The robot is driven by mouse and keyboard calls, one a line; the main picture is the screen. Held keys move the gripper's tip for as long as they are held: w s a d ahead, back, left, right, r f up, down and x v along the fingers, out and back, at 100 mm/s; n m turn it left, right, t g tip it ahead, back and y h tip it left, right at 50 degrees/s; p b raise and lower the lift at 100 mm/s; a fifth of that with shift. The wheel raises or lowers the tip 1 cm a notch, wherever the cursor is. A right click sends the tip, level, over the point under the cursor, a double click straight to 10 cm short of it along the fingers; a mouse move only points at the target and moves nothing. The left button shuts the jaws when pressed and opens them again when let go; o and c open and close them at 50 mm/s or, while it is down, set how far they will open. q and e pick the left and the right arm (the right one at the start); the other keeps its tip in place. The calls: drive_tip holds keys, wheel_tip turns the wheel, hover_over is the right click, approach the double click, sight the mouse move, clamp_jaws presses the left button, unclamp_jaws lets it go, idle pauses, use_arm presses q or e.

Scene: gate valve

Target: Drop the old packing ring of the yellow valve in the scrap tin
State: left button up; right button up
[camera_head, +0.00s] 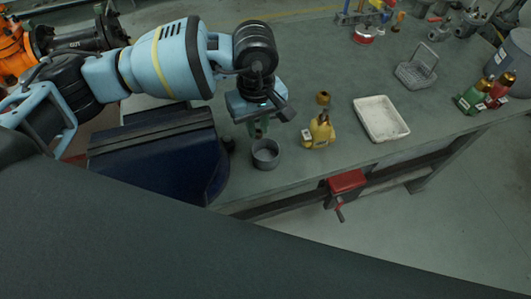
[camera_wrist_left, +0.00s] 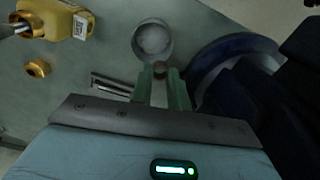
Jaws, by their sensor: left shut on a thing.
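My left gripper (camera_head: 258,131) points down above the bench, just behind the grey round scrap tin (camera_head: 266,155) in the head view. In the left wrist view the green fingers (camera_wrist_left: 160,74) are shut on a small brownish ring, the old packing ring (camera_wrist_left: 160,67), at their tips. The open scrap tin (camera_wrist_left: 153,41) lies just beyond the fingertips there, and the ring shows apart from its middle. The yellow valve (camera_head: 319,132) stands on the bench right of the tin; it also shows in the left wrist view (camera_wrist_left: 55,18). My right gripper is not in view.
A brass nut (camera_head: 323,98) lies behind the valve. A white tray (camera_head: 381,118) is farther right. A thin metal tool (camera_wrist_left: 110,86) lies near the fingers. A red vise (camera_head: 347,182) hangs at the front edge.

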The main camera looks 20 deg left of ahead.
use_arm(q)
drive_tip(key=o, duration=0.8)
drive_tip(key=shift+o, duration=0.2)
drive_tip(key=shift+r, duration=0.1)
wheel_tip(320, 180, up, 8)
drive_tip(key=shift+f, duration=0.2)
